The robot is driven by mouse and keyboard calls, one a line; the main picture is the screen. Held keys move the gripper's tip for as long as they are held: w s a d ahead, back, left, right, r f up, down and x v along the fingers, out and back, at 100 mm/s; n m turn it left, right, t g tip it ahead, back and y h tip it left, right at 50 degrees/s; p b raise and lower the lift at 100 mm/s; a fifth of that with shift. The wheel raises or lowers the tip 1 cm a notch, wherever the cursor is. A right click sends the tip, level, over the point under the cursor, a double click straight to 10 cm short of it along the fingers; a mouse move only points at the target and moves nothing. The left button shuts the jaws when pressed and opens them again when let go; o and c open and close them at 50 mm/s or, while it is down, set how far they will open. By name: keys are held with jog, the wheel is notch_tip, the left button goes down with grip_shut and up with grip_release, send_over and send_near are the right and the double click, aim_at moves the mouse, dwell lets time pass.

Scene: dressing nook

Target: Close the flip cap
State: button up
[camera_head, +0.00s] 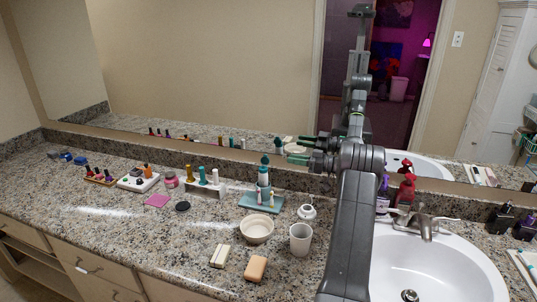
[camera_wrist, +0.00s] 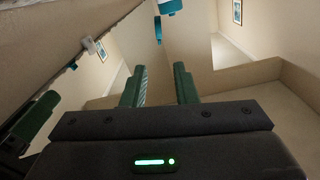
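My gripper (camera_head: 290,149) is raised over the back of the counter, left of the sink, with its fingers pointing left. In the wrist view its two green fingers (camera_wrist: 160,85) stand apart with nothing between them. A pale bottle with a teal top (camera_head: 263,177) stands on the teal tray (camera_head: 248,205), below and left of my gripper, apart from it. A small white container (camera_head: 307,212) stands right of the tray. I cannot tell which one has the flip cap, or whether a cap is open. A teal object (camera_wrist: 170,6) shows at the wrist view's top edge.
A cream bowl (camera_head: 257,229), a white cup (camera_head: 300,239) and two soap-like bars (camera_head: 256,268) are in front of the tray. The sink (camera_head: 440,265) is right of my arm. A mirror (camera_head: 200,70) backs the counter. Cosmetics stand at left.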

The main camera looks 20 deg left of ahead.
aim_at(265, 160)
jog(key=a, duration=0.4)
jog(key=a+p, duration=0.1)
jog(key=a, duration=0.7)
jog(key=shift+s, duration=0.3)
grip_shut()
